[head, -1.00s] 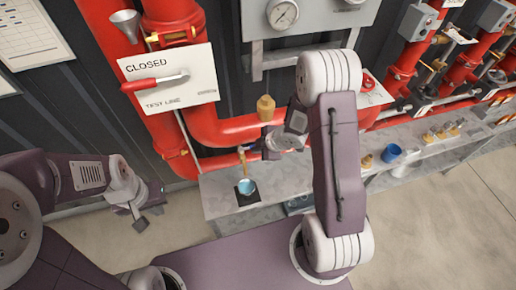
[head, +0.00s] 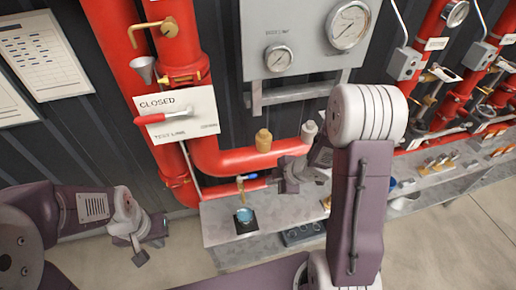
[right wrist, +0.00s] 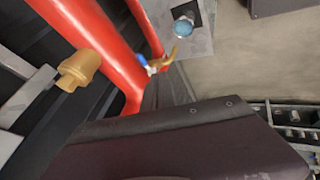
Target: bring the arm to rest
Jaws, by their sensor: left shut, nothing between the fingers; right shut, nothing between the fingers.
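My right arm reaches over the bench in the head view. Its gripper (head: 286,178) is shut and empty, just right of the small brass tap with a blue handle (head: 241,185). I cannot tell whether they touch. My left gripper (head: 140,256) is shut and empty at the lower left, over the floor and clear of the bench. In the right wrist view no fingers show; the tap (right wrist: 157,62) hangs from the red pipe, apart from a large dark purple surface of mine at the bottom.
A cup of blue liquid (head: 245,215) stands on the grey bench (head: 222,236) under the tap. A brass cap (head: 263,140) sits on the red pipe (head: 225,160) behind. A "CLOSED" sign (head: 190,115) with a red-handled lever is at left. Floor (head: 460,240) is clear at right.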

